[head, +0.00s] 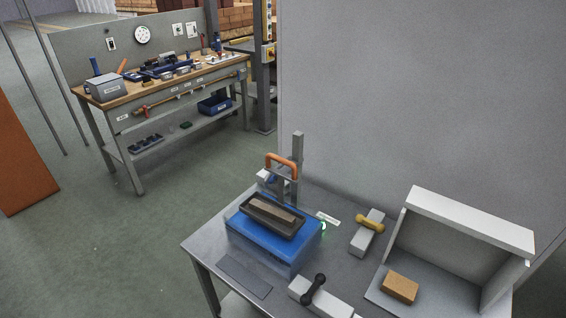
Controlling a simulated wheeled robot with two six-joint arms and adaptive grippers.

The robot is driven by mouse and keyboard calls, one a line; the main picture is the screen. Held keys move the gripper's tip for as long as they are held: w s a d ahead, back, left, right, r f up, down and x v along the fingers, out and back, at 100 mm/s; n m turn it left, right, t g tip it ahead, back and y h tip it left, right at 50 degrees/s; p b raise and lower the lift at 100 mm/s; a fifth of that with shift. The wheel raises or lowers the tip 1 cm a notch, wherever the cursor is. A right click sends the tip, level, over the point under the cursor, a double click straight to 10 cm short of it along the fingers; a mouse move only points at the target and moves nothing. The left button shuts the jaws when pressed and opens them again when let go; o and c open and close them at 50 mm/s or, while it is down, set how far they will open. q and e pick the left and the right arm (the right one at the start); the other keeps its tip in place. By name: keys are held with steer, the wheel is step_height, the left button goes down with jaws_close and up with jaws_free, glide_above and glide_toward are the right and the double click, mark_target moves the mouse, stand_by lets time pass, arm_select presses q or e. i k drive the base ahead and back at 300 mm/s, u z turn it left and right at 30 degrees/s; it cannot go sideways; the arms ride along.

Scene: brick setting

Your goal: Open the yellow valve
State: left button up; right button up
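The yellow valve (370,223) is a small yellow handle on top of a light grey block (362,240). It stands on the grey table (213,243) at the lower right in the head view, between the blue box and the white open-fronted housing. The handle lies across the block. I cannot tell from its look whether it is open or shut. Neither of my grippers shows in this view.
A black handle (314,287) sits on another light block at the table's front. A blue box (262,251) carries a dark tray (270,217) below an orange handle (282,160). A workbench (112,99) stands at the back left.

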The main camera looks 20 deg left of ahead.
mark_target(380, 228)
steer(key=z, duration=1.45)
steer(key=k, duration=0.4)
steer(key=u, duration=0.55)
